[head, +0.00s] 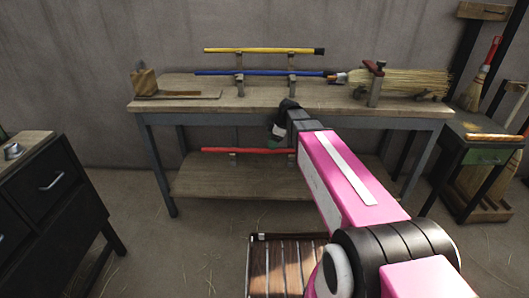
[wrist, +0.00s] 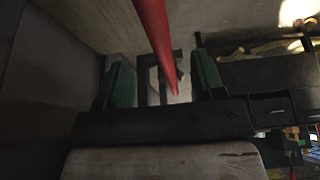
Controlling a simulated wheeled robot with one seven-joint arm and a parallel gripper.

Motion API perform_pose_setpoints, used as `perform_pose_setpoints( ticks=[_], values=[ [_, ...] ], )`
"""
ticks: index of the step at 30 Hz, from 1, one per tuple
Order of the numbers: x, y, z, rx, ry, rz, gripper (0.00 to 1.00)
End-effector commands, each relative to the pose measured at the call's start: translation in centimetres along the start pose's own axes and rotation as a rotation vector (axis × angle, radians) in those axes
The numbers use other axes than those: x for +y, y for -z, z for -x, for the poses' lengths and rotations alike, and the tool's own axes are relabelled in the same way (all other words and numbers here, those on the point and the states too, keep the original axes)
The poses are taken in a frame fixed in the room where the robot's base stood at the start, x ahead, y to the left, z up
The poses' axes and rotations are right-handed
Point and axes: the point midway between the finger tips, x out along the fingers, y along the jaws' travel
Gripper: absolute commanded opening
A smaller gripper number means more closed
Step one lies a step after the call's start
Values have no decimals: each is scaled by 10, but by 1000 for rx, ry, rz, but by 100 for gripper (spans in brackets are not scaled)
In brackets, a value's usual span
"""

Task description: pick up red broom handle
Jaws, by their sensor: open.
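The red broom handle (head: 235,150) lies level on supports below the tabletop, above the lower shelf. In the wrist view the red handle (wrist: 155,30) comes down from the top edge and ends between the two green finger pads. My gripper (wrist: 165,78) is open there, with one pad on each side of the handle in the picture. I see no pad touching it, and its depth relative to the pads is unclear.
The workbench (head: 155,106) holds a yellow handle (head: 260,50) and a blue handle (head: 240,73) on stands, plus a straw broom head (head: 410,82). A dark cabinet (head: 55,200) stands left. A side table (head: 480,140) stands right.

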Motion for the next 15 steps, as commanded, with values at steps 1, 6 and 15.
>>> perform_pose_setpoints(
  ticks=[1,6,15],
  values=[
    [0,2,-1,0,0,0,63],
    [0,10,-4,0,0,1,63],
    [0,12,-43,0,2,0,63]
  ],
)
